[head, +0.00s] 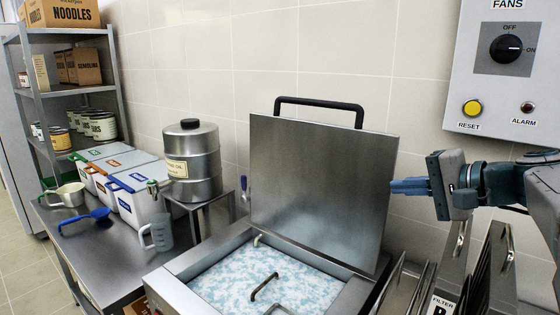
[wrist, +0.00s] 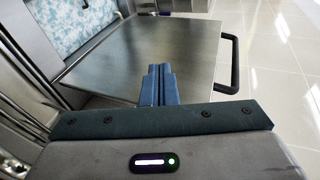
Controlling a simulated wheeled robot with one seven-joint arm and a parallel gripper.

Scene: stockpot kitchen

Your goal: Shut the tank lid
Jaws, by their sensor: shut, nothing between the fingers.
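The tank lid (head: 325,185) is a square steel plate standing raised, close to upright, along the back of the tank (head: 185,294). Its black bar handle (head: 320,103) is on the top edge. The tank is open and shows a blue-and-white mottled content (head: 225,278). My gripper (head: 394,186) is shut and empty, its blue fingers pointing left at the lid's right edge. In the wrist view the fingers (wrist: 159,70) overlap the lid (wrist: 150,45), with the handle (wrist: 233,65) to the right. I cannot tell whether they touch it.
A control panel (head: 515,75) hangs on the wall at the upper right. Upright filter plates (head: 492,262) stand at the lower right, below my arm. A steel drum (head: 192,160) on a stand, white bins (head: 135,195) and a measuring jug (head: 158,233) are on the left.

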